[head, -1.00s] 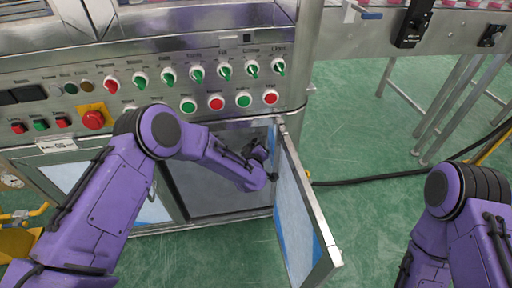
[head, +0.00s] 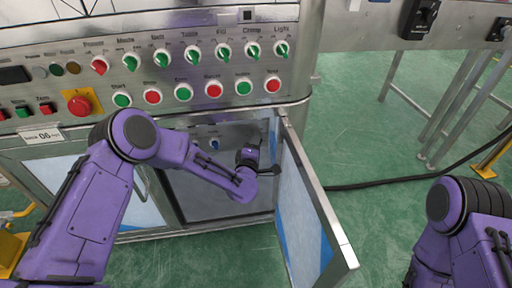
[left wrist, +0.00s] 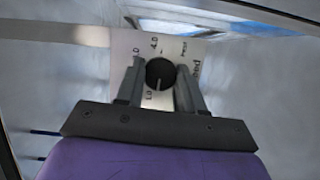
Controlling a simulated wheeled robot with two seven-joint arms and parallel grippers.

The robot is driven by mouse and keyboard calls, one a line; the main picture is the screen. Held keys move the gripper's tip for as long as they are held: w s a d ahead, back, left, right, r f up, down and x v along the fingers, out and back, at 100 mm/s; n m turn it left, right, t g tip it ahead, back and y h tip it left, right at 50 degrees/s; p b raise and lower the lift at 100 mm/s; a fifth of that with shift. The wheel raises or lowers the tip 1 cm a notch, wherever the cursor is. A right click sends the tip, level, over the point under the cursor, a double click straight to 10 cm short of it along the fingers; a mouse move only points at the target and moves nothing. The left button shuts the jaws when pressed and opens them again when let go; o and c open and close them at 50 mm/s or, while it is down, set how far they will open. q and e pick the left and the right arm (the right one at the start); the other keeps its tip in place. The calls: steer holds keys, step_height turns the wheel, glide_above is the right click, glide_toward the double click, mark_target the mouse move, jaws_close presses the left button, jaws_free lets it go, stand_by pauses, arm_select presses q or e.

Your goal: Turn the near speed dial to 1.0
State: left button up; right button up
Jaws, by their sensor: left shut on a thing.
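The left wrist view shows a round dark dial (left wrist: 160,72) on a pale scale plate (left wrist: 125,45). My left gripper (left wrist: 160,78) has one finger on each side of the dial and is shut on it. A light pointer line on the dial points down in the picture, close to the 1.0 mark; a 4.0 mark is above the dial. In the head view my left gripper (head: 250,160) reaches into the open cabinet, and the dial it holds is hidden. A second, blue knob (head: 214,144) shows inside the cabinet to its left. My right gripper is out of view.
The open cabinet door (head: 312,205) stands just right of my left gripper. The control panel (head: 205,75) above carries several switches and buttons. A red emergency button (head: 79,104) sits at its left.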

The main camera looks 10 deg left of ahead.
arm_select(q)
steer(key=shift+f+n, duration=0.1)
steer(key=shift+n, duration=0.2)
stand_by(0.4)
steer(key=o, duration=1)
steer(key=shift+o, duration=0.2)
steer(key=shift+s, duration=0.1)
steer(key=s+p, duration=0.1)
steer(key=s, duration=0.9)
steer(key=shift+s, duration=0.2)
